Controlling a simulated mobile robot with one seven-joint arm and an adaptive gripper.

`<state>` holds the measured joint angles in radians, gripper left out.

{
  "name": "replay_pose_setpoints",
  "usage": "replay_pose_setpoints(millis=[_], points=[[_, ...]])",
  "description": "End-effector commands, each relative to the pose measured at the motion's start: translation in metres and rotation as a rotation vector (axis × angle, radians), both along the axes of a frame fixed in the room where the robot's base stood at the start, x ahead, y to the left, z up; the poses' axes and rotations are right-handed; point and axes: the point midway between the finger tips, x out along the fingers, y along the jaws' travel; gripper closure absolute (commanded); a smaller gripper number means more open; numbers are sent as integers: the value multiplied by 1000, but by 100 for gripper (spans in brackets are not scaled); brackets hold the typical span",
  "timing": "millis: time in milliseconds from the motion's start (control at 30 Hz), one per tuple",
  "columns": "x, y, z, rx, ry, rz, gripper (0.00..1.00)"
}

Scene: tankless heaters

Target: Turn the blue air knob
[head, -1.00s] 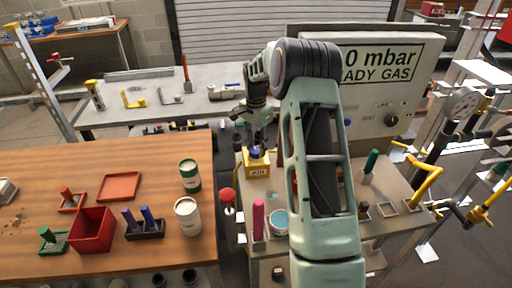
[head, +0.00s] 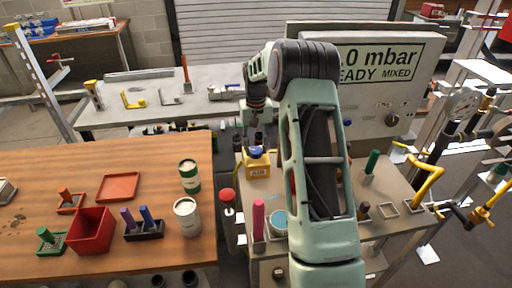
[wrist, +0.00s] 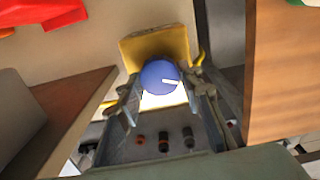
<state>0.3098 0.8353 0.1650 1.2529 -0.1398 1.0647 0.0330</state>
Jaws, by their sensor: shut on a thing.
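The blue air knob (head: 256,152) sits on top of a yellow box (head: 257,169) with a label on its front, at the left edge of the grey bench.
A panel display (head: 386,63) behind reads "READY MIXED". A red-topped cylinder (head: 228,199), a pink cylinder (head: 258,217) and a cyan-topped can (head: 279,222) stand near the box. The wooden table (head: 60,165) at left holds a red bin (head: 90,230) and cans.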

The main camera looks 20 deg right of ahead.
Motion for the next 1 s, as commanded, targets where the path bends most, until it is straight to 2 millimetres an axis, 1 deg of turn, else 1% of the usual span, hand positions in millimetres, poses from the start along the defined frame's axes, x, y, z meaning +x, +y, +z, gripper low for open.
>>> replay_pose_setpoints(millis=[300, 500, 700, 1000], points=[[1, 0, 1, 0, -3, 291, 91], [1, 0, 1, 0, -3, 442, 91], [1, 0, 1, 0, -3, 548, 91], [1, 1, 1, -1, -4, 620, 91]])
